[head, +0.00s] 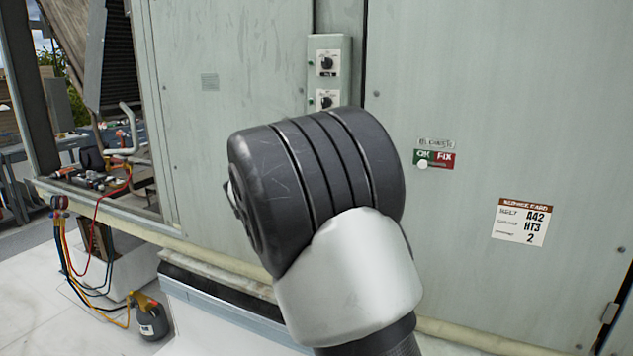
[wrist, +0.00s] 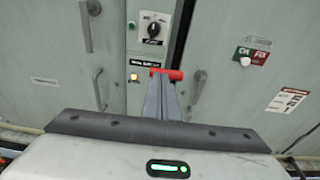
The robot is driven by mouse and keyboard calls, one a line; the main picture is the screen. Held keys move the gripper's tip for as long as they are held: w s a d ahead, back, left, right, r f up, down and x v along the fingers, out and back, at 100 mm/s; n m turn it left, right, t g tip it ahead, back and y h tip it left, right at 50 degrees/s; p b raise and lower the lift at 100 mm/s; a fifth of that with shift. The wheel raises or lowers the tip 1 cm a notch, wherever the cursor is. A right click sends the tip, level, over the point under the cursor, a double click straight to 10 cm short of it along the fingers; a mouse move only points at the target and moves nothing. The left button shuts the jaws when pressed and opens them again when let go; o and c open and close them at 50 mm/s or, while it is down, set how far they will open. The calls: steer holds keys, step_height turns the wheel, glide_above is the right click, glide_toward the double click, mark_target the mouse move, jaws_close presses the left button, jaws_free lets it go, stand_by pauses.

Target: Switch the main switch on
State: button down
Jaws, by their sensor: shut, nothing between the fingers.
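A narrow control strip (head: 344,58) on the cabinet front carries black rotary knobs (head: 327,63). In the wrist view one black knob (wrist: 153,29) sits on a white plate, above a dark label too small to read. Below that label is a red bar-shaped part (wrist: 177,74), lying roughly crosswise; it looks like the main switch handle. My gripper (wrist: 167,80) is shut and empty, its fingertips in front of the red part and covering some of it. I cannot tell whether they touch. My arm hides the strip's lower part in the head view.
A small lamp (wrist: 134,78) glows left of the red part. Door handles (wrist: 99,88) flank the strip. An OK/FIX sign (head: 434,159) and a service card (head: 522,222) are on the right door. Hoses and a dark bottle (head: 150,318) stand at lower left.

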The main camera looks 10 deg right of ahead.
steer(key=r, duration=0.1)
steer(key=s+a+r, duration=0.1)
steer(key=r, duration=0.3)
steer(key=shift+s+a, duration=0.25)
steer(key=shift+s, duration=0.05)
